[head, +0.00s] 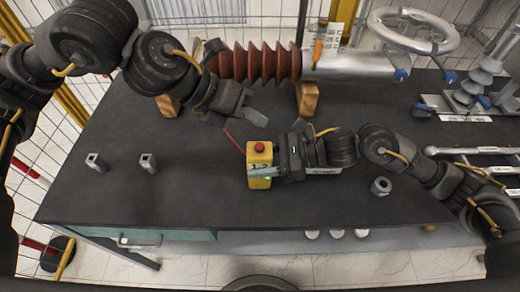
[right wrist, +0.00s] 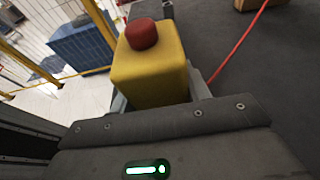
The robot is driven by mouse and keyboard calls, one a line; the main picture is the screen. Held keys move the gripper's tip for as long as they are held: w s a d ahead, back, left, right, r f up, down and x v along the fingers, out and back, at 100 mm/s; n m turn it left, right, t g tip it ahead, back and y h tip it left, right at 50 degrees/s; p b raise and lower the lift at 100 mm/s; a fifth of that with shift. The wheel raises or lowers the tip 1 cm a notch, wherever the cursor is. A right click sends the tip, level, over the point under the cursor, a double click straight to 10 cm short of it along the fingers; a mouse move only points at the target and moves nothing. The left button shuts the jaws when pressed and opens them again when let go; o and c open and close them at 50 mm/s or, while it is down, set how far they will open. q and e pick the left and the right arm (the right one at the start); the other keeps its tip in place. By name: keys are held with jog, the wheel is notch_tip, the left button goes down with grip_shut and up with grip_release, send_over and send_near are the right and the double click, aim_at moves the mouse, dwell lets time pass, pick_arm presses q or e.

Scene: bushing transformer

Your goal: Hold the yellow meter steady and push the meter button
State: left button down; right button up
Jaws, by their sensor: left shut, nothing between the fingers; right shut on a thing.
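The yellow meter (head: 259,157) stands upright on the dark table, with a red button (head: 260,147) on top and a dark display on its front. In the right wrist view the meter (right wrist: 152,75) and its red button (right wrist: 141,34) are close up. My right gripper (head: 262,172) is shut on the meter from the right, its fingers on either side of the body. My left gripper (head: 262,121) is shut and empty, above and behind the meter, apart from the button. A red cable (head: 232,137) runs from behind the meter.
A brown ribbed bushing (head: 255,65) with a silver cylinder (head: 345,65) lies on wooden blocks (head: 307,98) behind the meter. Metal square pieces (head: 147,162) stand at left and a nut (head: 381,187) at right. The table's front left is clear.

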jog(key=o, duration=1.3)
